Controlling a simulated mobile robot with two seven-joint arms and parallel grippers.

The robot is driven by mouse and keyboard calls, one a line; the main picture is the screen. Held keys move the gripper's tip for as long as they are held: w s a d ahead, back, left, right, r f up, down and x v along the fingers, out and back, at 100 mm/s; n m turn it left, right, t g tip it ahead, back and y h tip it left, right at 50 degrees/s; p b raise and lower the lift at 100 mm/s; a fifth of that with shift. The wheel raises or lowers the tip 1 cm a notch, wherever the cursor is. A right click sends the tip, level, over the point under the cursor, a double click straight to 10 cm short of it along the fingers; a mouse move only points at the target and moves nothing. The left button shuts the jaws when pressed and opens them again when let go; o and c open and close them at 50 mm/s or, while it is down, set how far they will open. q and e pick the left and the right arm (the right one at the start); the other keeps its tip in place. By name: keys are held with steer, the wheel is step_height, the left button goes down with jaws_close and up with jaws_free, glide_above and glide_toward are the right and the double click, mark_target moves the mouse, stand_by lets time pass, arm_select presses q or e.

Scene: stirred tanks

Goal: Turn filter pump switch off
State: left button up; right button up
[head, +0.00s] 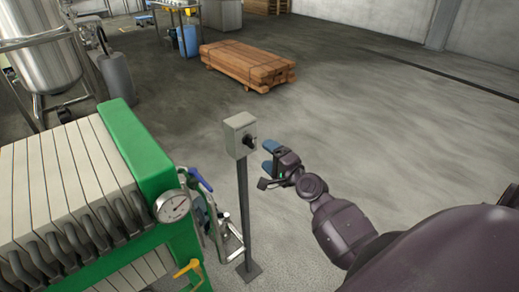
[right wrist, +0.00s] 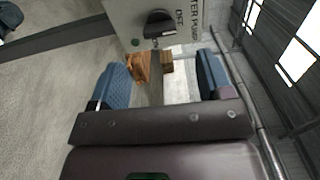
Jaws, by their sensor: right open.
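The filter pump switch is a pale grey box (head: 238,134) on a thin post, with a black knob (head: 249,142) on its right-hand face. My right gripper (head: 268,156) is just right of the box, open and empty, with its blue fingertips apart from the knob. In the right wrist view the box (right wrist: 186,12) fills the top, and its black knob (right wrist: 158,22) lies above the gap between the two blue fingers (right wrist: 163,75). Lettering with "PUMP" and "OFF" shows beside the knob. Which position the knob points to I cannot tell. My left gripper is not in view.
A green-framed filter press (head: 140,150) with pale plates, a gauge (head: 173,206) and valve handles stands left of the post. A stack of timber (head: 247,64) lies behind. A steel tank (head: 45,45) stands at the far left. The floor to the right is clear.

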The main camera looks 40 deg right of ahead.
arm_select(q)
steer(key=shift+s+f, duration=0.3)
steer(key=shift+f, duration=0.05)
arm_select(e)
steer(key=s, duration=0.3)
steer(key=shift+s+d, duration=0.1)
steer(key=shift+s, duration=0.05)
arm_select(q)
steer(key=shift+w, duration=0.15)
